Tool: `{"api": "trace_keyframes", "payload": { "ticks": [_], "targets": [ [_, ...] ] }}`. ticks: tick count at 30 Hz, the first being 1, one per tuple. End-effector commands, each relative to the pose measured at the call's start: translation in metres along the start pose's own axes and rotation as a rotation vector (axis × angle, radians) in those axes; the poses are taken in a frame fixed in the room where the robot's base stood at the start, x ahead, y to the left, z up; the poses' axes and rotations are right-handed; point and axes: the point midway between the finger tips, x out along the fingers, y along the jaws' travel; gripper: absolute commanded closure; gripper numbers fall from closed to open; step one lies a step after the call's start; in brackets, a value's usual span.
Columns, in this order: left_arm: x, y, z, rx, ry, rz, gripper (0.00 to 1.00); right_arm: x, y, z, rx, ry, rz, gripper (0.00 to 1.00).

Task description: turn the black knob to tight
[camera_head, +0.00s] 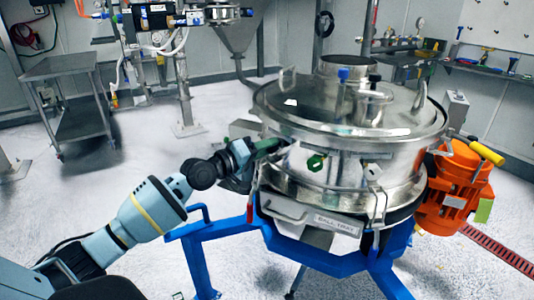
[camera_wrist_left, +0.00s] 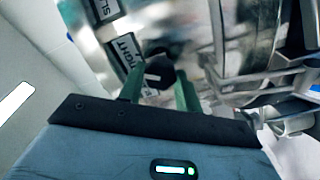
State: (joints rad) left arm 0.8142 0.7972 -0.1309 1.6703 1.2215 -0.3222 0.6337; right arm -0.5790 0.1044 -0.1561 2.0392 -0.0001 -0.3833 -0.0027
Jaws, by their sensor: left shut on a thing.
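The black knob (camera_wrist_left: 159,72) sits on the shiny metal side of the sifter in the left wrist view. Beside it is a label reading TIGHT (camera_wrist_left: 126,50), partly cut off by a finger. A second label starting with SL (camera_wrist_left: 104,10) is farther up. My left gripper (camera_wrist_left: 160,84) has its green fingers on either side of the knob and is shut on it. In the head view my left gripper (camera_head: 268,148) reaches the left side of the sifter (camera_head: 330,187); the knob cannot be made out there. My right gripper is not in view.
A blue frame (camera_head: 325,262) carries the sifter, and a tray handle (camera_head: 283,211) sticks out at its front. An orange motor (camera_head: 452,185) stands at the right. A metal cart (camera_head: 82,125) stands back left.

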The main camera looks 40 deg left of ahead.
Motion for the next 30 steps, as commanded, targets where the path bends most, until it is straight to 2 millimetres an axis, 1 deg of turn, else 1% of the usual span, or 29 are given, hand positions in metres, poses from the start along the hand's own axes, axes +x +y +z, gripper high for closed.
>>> {"api": "trace_keyframes", "payload": {
  "ticks": [1, 6, 12, 29, 30],
  "targets": [
    [0.0, -0.0024, 0.0017, 0.035, -0.002, -0.002, 0.89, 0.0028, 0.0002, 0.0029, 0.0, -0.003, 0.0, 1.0],
    [0.0, -0.0016, 0.0015, 0.129, -0.003, -0.002, 0.89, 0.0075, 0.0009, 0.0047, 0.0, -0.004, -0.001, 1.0],
    [0.0001, -0.001, 0.0012, 0.196, -0.002, -0.002, 0.89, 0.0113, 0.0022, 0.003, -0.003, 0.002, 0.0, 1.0],
    [0.0, -0.0003, 0.0006, 0.227, -0.002, -0.001, 0.89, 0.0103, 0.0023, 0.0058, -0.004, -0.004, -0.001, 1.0],
    [0.0, -0.0004, 0.0006, 0.227, -0.002, -0.001, 0.64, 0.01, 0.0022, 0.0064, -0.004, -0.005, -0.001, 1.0]
  ]
}}
